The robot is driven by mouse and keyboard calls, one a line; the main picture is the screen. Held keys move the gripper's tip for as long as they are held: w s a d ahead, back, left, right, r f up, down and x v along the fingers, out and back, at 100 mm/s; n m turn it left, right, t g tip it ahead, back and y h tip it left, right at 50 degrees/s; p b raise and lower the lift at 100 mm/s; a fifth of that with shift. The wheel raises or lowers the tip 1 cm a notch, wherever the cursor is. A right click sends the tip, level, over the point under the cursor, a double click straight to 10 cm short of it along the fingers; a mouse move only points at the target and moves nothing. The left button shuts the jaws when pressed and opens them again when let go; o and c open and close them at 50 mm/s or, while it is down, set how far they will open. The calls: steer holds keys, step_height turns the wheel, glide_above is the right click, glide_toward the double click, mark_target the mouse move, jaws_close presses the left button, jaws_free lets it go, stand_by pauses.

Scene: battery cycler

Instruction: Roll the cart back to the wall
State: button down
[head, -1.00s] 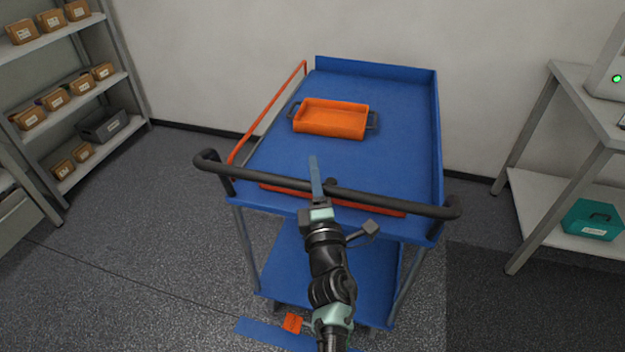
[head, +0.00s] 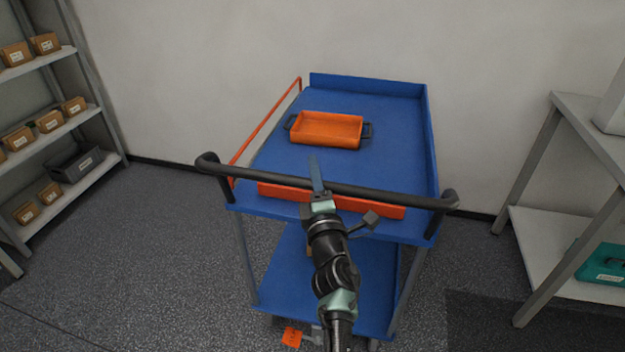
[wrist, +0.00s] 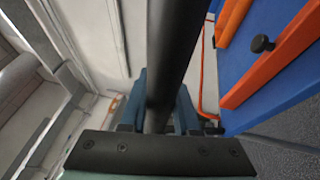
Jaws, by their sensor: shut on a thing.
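The blue cart (head: 395,140) stands in front of me with its far end close to the back wall (head: 230,60). Its dark push handle (head: 400,198) runs across the near end. My gripper (head: 318,188) is shut on the handle near its middle. In the wrist view the handle (wrist: 178,60) passes between the fingers of my gripper (wrist: 158,115). An orange tray (head: 327,129) with dark grips lies on the cart's top. Whether the cart's far end touches the wall is hidden.
Shelving with small brown boxes (head: 50,122) and a grey bin (head: 76,164) stands at the left. A grey bench (head: 590,125) stands at the right, with a teal case (head: 603,264) on its lower shelf. Floor on both sides of the cart is clear.

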steer(key=shift+w+d+r, duration=0.25)
steer(key=shift+w, duration=0.25)
steer(key=c, duration=0.9)
jaws_free()
steer(key=shift+w, duration=0.1)
steer(key=shift+o, duration=1.2)
steer(key=shift+w+f, duration=0.1)
steer(key=shift+f, duration=0.1)
steer(key=p+v, duration=0.4)
steer(key=v, duration=0.9)
